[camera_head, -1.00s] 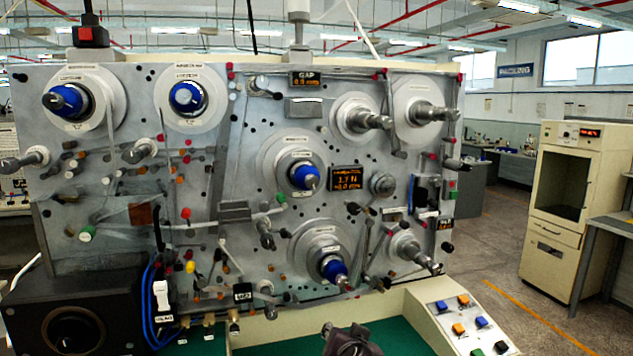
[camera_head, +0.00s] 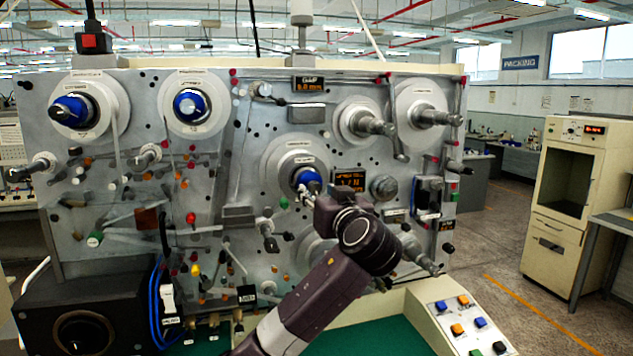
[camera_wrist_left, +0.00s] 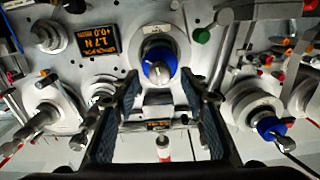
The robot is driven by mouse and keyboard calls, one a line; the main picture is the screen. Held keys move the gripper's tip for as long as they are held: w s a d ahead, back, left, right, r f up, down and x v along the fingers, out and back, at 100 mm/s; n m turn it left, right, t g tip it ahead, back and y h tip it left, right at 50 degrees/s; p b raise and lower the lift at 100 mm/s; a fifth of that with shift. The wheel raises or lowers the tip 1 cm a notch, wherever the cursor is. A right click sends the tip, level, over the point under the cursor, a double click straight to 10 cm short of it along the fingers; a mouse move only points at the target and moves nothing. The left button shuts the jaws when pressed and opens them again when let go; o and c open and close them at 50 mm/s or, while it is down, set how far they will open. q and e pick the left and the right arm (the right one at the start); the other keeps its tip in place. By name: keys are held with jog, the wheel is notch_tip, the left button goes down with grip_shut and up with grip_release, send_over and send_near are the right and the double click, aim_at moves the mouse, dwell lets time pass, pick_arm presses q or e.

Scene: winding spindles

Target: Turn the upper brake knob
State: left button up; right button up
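The middle blue knob (camera_head: 307,176) sits on a white round plate on the grey machine panel, left of a small orange-lit display (camera_head: 350,180). Its label is too small to read, so I cannot tell from it whether this is the upper brake knob. My left gripper (camera_head: 306,193) is right in front of this knob and hides its lower part. In the left wrist view, which looks turned upside down, the knob (camera_wrist_left: 158,66) lies between and beyond the two open fingers (camera_wrist_left: 161,84). I see no clear contact. My right gripper is in no view.
Two blue-hubbed spindles (camera_head: 72,110) (camera_head: 190,104) stand out at the panel's upper left. Metal spindles (camera_head: 375,125) (camera_head: 432,116) stick out at the upper right. My left arm covers the lower blue knob. A button console (camera_head: 468,318) stands at the lower right.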

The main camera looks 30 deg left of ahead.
aim_at(314, 188)
pick_arm(q)
jog(key=shift+p+x, duration=0.4)
jog(key=shift+x, duration=0.55)
jog(key=shift+w+a, duration=0.15)
jog(key=shift+w, duration=0.1)
jog(key=shift+c, duration=0.5)
grip_shut()
